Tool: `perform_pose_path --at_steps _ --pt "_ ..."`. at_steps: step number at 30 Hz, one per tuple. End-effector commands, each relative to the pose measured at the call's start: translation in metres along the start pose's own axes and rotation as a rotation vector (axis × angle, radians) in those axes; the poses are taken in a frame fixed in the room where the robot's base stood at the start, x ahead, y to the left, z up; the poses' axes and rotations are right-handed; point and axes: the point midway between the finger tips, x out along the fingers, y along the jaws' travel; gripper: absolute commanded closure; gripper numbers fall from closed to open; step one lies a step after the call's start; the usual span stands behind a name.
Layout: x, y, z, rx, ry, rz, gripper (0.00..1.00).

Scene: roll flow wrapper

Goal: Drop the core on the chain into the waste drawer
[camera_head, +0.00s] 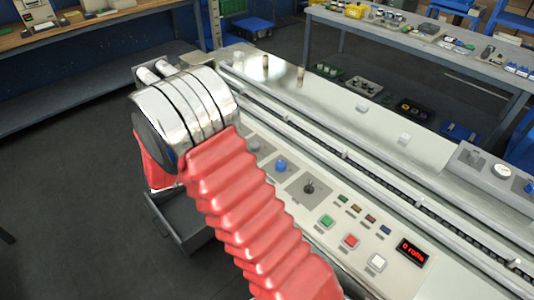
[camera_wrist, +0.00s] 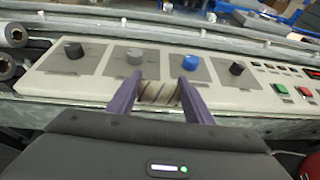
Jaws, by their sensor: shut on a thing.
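In the wrist view my gripper (camera_wrist: 157,84) has its two purple fingers closed on a short brownish core (camera_wrist: 160,94) with darker slanting stripes. The core lies crosswise between the fingers, in front of the machine's control panel edge. In the head view my red-sleeved arm hides the gripper and the core. A grey open drawer (camera_head: 172,224), which looks like the waste drawer, sticks out from the machine's near side, low down; my arm covers part of it. The chain (camera_head: 430,211) runs in a dark slot along the machine top; I see no core on its visible part.
The control panel holds knobs, including a blue one (camera_head: 280,166), a green button (camera_head: 327,221), a red button (camera_head: 351,241) and a red display (camera_head: 411,252). Grey rolls (camera_wrist: 14,35) lie at the wrist view's left. Benches stand behind; the floor left of the machine is clear.

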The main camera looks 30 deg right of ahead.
Motion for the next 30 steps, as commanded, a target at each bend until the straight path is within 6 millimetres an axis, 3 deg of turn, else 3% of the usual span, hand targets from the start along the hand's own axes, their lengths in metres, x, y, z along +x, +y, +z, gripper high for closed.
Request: perform_pose_path --at_steps 1,6,15,19,30 --pt "-0.014 0.004 -0.014 -0.026 -0.001 0.05 0.74" --pt "-0.042 0.008 -0.064 -0.104 -0.01 0.233 0.74" --pt "-0.044 -0.003 -0.127 -0.189 -0.004 0.445 0.74" --pt "-0.044 -0.005 -0.136 -0.199 0.003 0.473 0.74" --pt "-0.046 -0.004 -0.137 -0.199 0.003 0.478 0.74"
